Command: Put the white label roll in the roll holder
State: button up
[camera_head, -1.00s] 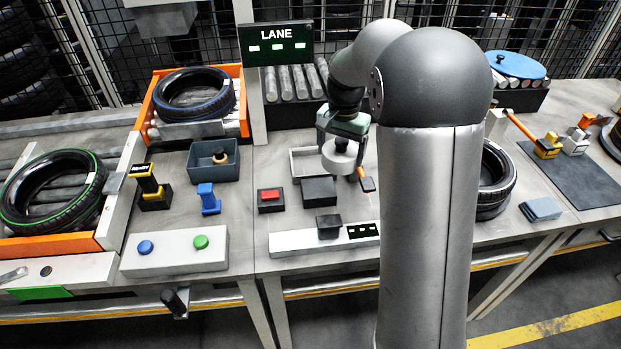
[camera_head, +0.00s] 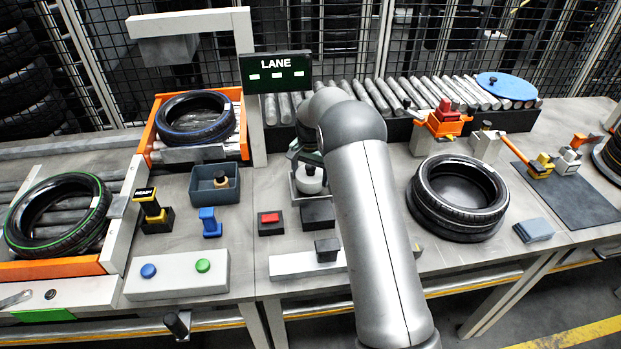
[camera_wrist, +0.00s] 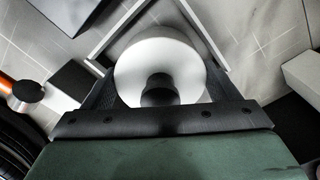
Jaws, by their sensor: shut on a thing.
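The white label roll (camera_head: 310,184) is a thick white disc with a black core. My gripper (camera_head: 308,168) is shut on it; the arm partly hides the grip in the head view. In the wrist view the roll (camera_wrist: 158,55) sits between the two dark fingers of my gripper (camera_wrist: 160,80). A light-grey open tray (camera_head: 294,192) lies around or just under the roll, and its pale walls (camera_wrist: 120,32) show behind the roll in the wrist view. I cannot tell whether the roll touches its floor, nor which thing is the roll holder.
A dark block (camera_head: 317,213) stands just in front of the tray. A blue-grey bin (camera_head: 214,196) with a tan, black-cored piece is to the left, and a red-button box (camera_head: 270,222) is nearer. A black tyre (camera_head: 430,215) lies right of my arm.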

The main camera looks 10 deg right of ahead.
jog(key=shift+f, duration=1.15)
jog(key=shift+f, duration=0.2)
jog(key=o, duration=0.8)
jog(key=shift+r, duration=0.1)
